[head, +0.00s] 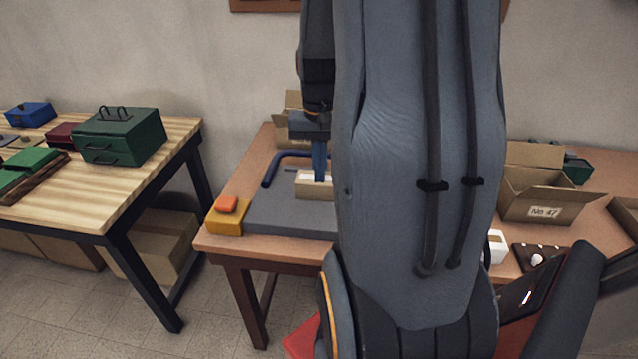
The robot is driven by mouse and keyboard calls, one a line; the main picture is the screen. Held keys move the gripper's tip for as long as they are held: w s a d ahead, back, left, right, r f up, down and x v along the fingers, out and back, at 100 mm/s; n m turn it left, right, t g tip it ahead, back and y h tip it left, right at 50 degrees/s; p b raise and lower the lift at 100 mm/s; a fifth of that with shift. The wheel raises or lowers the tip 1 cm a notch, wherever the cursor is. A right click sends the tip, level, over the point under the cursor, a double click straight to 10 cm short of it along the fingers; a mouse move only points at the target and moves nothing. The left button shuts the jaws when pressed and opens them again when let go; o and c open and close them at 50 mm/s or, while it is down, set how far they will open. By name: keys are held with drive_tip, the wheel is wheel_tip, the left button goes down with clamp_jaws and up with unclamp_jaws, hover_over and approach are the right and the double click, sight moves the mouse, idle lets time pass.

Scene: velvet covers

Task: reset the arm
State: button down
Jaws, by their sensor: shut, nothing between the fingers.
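My arm fills the middle of the head view and hides much of the table behind it. My gripper (319,177) hangs down at the arm's left side, with its blue fingers together and nothing between them. Its tips are in front of or just over a small tan box (316,189) on a grey mat (278,212). I cannot tell whether they touch the box. A dark blue bent tube (269,172) lies just left of the gripper. A yellow block (228,218) with an orange piece (227,204) on it sits at the mat's left edge.
The brown table (215,243) carries an open carton marked No 47 (542,192) and a dark panel (527,256) at right. A wooden workbench (85,204) with a green toolbox (119,137) stands at left. A floor gap separates the tables. The wall is close behind.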

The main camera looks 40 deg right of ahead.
drive_tip(key=shift+r, duration=0.35)
drive_tip(key=s+a+n+t, duration=0.1)
drive_tip(key=a+n, duration=0.7)
drive_tip(key=a, duration=1.5)
drive_tip(key=shift+s+a+f+n, duration=0.15)
drive_tip(key=shift+s+n, duration=0.15)
drive_tip(key=shift+s, duration=0.6)
